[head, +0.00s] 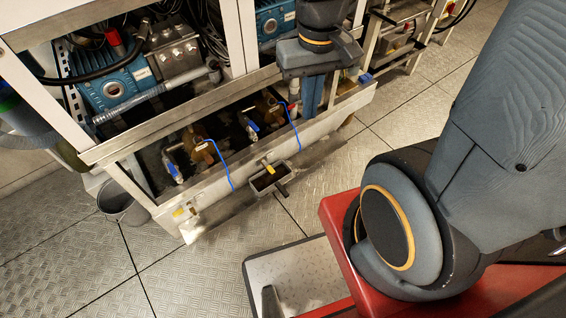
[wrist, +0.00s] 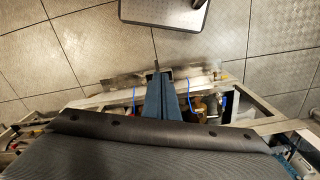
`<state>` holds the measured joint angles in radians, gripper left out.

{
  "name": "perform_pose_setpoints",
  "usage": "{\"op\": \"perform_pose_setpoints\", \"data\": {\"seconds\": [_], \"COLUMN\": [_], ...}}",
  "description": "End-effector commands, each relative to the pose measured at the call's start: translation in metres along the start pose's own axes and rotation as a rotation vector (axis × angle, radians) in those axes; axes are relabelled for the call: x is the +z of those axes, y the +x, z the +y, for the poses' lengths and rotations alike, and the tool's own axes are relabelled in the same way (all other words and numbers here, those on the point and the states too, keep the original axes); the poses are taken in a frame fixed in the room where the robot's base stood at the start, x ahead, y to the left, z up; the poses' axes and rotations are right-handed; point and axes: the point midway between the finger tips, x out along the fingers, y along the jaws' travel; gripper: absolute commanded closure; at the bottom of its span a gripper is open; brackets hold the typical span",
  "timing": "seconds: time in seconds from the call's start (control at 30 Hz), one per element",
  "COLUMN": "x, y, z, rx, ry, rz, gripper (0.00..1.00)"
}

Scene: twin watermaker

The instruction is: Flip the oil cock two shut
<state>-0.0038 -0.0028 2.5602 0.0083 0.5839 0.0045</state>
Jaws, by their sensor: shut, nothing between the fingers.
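Two blue-handled cocks sit in the low trough of the machine in the head view, a left one (head: 173,170) and a right one (head: 250,126). No label tells me which is cock two. Each has a brass-coloured fitting and a thin blue line beside it. My gripper (head: 310,112) points down at the right end of the trough, to the right of the right cock, and looks apart from it. Its blue fingers are together and empty. In the wrist view the gripper (wrist: 161,76) is also closed, with one blue handle (wrist: 223,103) and brass fitting (wrist: 207,106) to its right.
A small grey open box (head: 272,177) with a yellow part hangs on the trough's front. Blue pumps (head: 118,78) stand in the frame above, with metal rails around. A grey bucket (head: 122,203) is at the left. The tiled floor in front is mostly clear.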

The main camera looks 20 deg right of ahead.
Motion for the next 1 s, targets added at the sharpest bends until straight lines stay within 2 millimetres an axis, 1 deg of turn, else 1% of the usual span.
{"op": "perform_pose_setpoints", "data": {"seconds": [0.23,0.27,0.37,0.47,0.6,0.67,0.7,0.77,0.8,0.87,0.9,0.97,1.0], "x": [-0.002,-0.004,-0.015,-0.034,-0.069,-0.084,-0.093,-0.108,-0.117,-0.131,-0.140,-0.154,-0.163], "y": [0.003,0.006,0.022,0.051,0.101,0.123,0.137,0.160,0.175,0.197,0.213,0.236,0.252], "z": [0.000,0.000,0.001,0.002,0.006,0.007,0.009,0.011,0.013,0.015,0.017,0.020,0.021], "rx": [-0.001,-0.002,-0.009,-0.020,-0.041,-0.050,-0.056,-0.064,-0.069,-0.077,-0.082,-0.089,-0.094], "ry": [0.006,0.012,0.053,0.126,0.267,0.328,0.370,0.432,0.473,0.534,0.576,0.637,0.678], "rz": [-0.001,-0.002,-0.008,-0.020,-0.040,-0.049,-0.055,-0.064,-0.071,-0.080,-0.088,-0.098,-0.105], "gripper": [1.00,1.00,1.00,1.00,1.00,1.00,1.00,1.00,1.00,1.00,1.00,1.00,1.00]}}
